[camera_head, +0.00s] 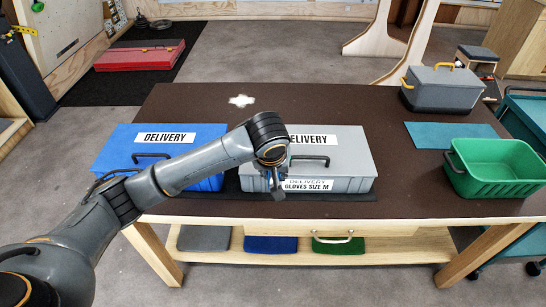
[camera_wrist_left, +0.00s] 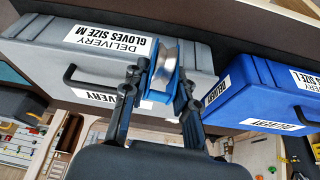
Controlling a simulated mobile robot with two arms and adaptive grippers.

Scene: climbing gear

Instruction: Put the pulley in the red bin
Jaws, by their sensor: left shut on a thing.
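My left gripper (camera_head: 277,187) is over the front of the grey delivery case, near its left end. In the left wrist view its two fingers (camera_wrist_left: 157,87) are shut on the pulley (camera_wrist_left: 162,66), which has a blue body and a shiny metal wheel. In the head view the pulley cannot be made out clearly at the gripper. A red, flat, box-like thing (camera_head: 140,55) lies on a black mat on the floor at the far left. I see no open red bin. My right gripper is not in view.
The brown table (camera_head: 420,185) carries a blue case (camera_head: 115,150), a grey case (camera_head: 345,150), an open green bin (camera_head: 495,178), a teal mat (camera_head: 450,135) and a grey toolbox (camera_head: 440,90). The table's back middle is mostly clear. A lower shelf (camera_head: 390,250) holds folded items.

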